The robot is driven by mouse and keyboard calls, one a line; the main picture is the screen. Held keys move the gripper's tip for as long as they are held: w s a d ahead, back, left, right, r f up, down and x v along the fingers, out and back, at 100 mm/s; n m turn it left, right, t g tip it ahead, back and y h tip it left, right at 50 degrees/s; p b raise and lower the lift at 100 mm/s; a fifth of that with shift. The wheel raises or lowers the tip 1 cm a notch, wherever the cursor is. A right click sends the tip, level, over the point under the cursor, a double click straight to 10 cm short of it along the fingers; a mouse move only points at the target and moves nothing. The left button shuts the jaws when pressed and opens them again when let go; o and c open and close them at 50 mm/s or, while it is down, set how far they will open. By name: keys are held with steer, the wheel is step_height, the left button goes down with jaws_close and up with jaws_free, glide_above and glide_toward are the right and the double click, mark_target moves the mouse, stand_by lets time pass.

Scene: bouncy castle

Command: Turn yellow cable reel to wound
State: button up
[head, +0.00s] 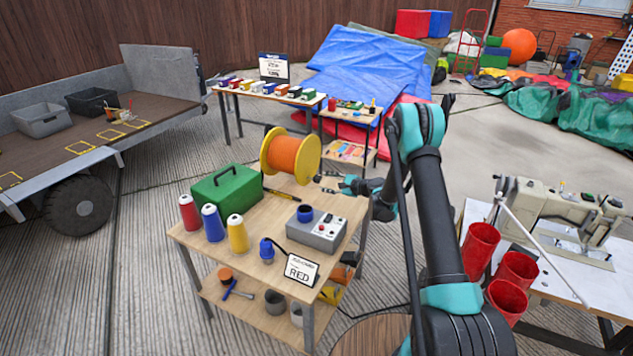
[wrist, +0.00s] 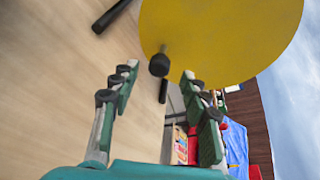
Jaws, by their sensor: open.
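The yellow cable reel (head: 275,150) stands on the wooden workbench, with orange cable (head: 297,156) wound between its yellow flanges. In the wrist view the reel's yellow flange (wrist: 225,35) fills the upper right. A dark round knob, the reel's crank handle (wrist: 159,65), stands out in front of the flange near its lower left edge. My gripper (head: 335,183) is at the right side of the reel. In the wrist view my gripper (wrist: 160,85) is open, its fingers spread on either side below the knob. Nothing is between the fingertips, and I see no clear contact.
A sewing table (head: 540,270) with red cups stands right.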

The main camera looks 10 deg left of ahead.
mark_target(319, 180)
steer(key=x, duration=0.6)
jaws_close()
stand_by(0.4)
